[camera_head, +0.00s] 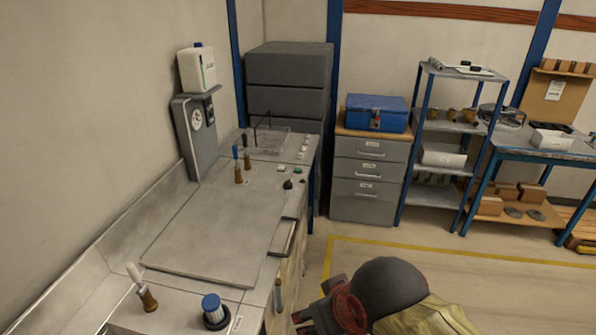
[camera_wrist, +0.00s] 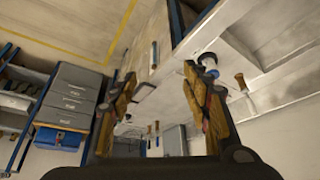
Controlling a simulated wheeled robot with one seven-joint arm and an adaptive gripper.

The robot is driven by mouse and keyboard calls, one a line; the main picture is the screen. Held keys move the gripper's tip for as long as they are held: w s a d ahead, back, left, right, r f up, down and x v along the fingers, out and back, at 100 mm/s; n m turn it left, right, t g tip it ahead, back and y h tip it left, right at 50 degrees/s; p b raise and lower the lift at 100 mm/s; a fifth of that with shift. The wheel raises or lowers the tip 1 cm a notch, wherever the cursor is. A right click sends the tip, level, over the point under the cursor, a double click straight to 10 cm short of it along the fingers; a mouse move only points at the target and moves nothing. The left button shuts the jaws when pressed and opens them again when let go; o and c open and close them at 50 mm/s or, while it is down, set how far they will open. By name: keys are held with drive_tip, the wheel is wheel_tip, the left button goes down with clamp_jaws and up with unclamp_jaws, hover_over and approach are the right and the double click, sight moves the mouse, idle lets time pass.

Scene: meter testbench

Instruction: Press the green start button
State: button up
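The small green button (camera_head: 298,169) is on the right side of the grey testbench top (camera_head: 200,235), behind a black knob (camera_head: 288,184). I cannot make out the green button in the wrist view. My gripper (camera_wrist: 160,74) is open, with its two fingers spread and nothing between them. In the head view my arm and part of the gripper show at the bottom, right of the bench's front edge, well apart from the button; the fingertips are not clear there.
Brown-based levers (camera_head: 238,170) and a blue-topped knob (camera_head: 213,310) stand up from the bench. A grey meter stand (camera_head: 197,130) is at the wall. A drawer cabinet (camera_head: 370,180) with a blue toolbox (camera_head: 376,112) stands behind. The floor right of the bench is clear.

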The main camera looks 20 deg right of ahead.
clamp_jaws()
idle(0.5)
idle(1.3)
